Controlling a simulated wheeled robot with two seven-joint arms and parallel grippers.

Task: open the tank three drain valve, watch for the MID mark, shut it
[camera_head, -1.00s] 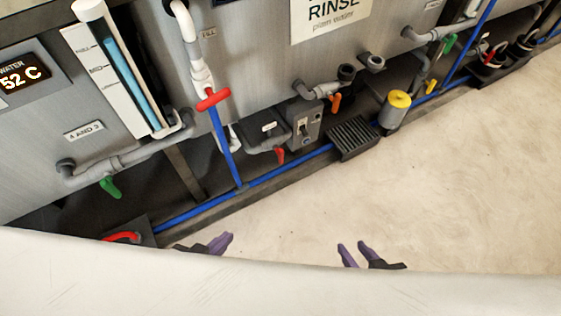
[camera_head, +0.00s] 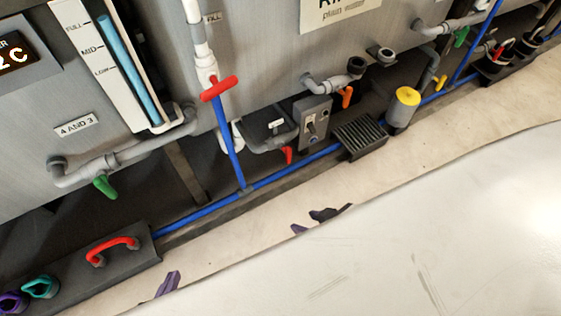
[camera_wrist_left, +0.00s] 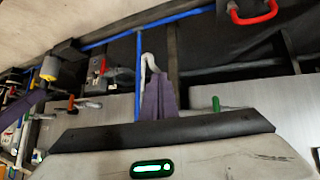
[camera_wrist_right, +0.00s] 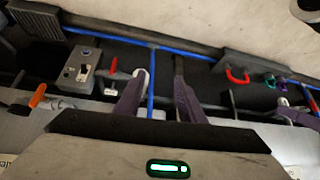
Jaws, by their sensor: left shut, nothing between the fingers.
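A plate marked "4 AND 3" (camera_head: 76,126) is on the grey tank at left. A green valve handle (camera_head: 105,187) hangs from the grey pipe below it. The sight gauge (camera_head: 128,75) has FULL, MID and LOW marks; its blue column reaches close to FULL. I cannot read which valve is tank three's drain. My left gripper (camera_head: 168,284) is low in the head view, mostly hidden; its purple fingers are together and empty in the left wrist view (camera_wrist_left: 159,95). My right gripper (camera_head: 318,218) is also partly hidden; its fingers are apart and empty in the right wrist view (camera_wrist_right: 158,100). Neither touches a valve.
A red T-handle (camera_head: 219,89) sits on the white pipe. A red lever (camera_head: 288,155), an orange lever (camera_head: 346,97) and a switch box (camera_head: 314,124) are to its right. A black tray with a red handle (camera_head: 112,249) lies low left. A blue pipe (camera_head: 292,168) runs along the floor edge.

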